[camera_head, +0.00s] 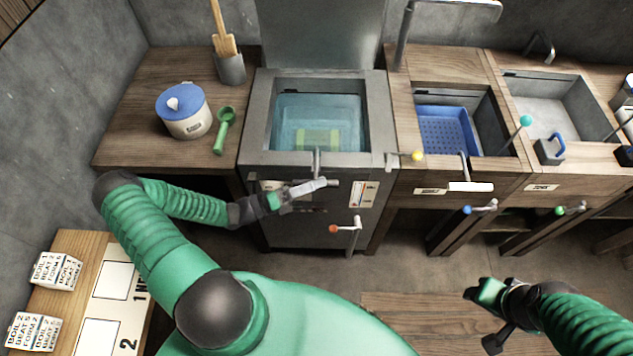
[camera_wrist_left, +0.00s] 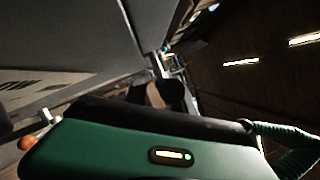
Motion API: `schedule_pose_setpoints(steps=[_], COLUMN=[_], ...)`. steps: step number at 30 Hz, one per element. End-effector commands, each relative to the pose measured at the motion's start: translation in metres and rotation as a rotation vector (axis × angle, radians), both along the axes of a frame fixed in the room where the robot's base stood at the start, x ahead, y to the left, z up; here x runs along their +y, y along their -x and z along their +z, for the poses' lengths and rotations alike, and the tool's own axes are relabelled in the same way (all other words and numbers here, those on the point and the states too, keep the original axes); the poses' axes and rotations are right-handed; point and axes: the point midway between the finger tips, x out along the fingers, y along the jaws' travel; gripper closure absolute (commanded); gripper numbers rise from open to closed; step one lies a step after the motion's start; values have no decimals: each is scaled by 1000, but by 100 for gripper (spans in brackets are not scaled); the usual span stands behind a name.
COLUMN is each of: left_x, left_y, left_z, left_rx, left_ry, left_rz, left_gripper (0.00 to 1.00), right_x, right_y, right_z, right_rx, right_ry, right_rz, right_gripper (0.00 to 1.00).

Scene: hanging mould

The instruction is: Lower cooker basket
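The cooker (camera_head: 310,227) is a grey metal box with a basin of clear bluish water. The cooker basket (camera_head: 344,112) sits in that basin, with a yellow-green block (camera_head: 318,139) low inside it. The basket's metal handle (camera_head: 317,160) comes over the front rim and ends in a crosswise grip. My left gripper (camera_head: 306,190) is at this grip, reaching in from the left. Its fingers overlap the grip, and I cannot tell whether they are closed around it. The dark left wrist view shows its fingers (camera_wrist_left: 163,95) close to metal. My right gripper (camera_head: 482,318) is low at right, away from the cooker; its opening is unclear.
A lever with an orange knob (camera_head: 334,229) sticks out of the cooker front below my left gripper. A blue perforated basket (camera_head: 445,130) sits in the basin to the right.

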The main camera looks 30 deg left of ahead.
Motion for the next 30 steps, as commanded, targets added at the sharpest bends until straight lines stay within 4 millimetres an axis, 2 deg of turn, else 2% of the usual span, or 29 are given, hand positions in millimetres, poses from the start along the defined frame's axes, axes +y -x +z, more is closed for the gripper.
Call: schedule_pose_setpoints(steps=[1, 3, 14, 24, 30], left_x=[1, 0, 2, 44, 49], left_y=[0, 0, 4, 49, 56], left_z=[-2, -2, -1, -17, -19], left_rx=[3, 2, -1, 1, 0], left_ry=[-2, -1, 0, 2, 3], left_rz=[1, 0, -1, 0, -2], left_gripper=[66, 57, 56, 56, 56], right_x=[0, 0, 0, 0, 0], right_y=[0, 0, 0, 0, 0], right_z=[-1, -1, -1, -7, -7], right_rx=[0, 0, 0, 0, 0], right_ry=[0, 0, 0, 0, 0], right_rz=[0, 0, 0, 0, 0], right_gripper=[50, 50, 50, 50, 50])
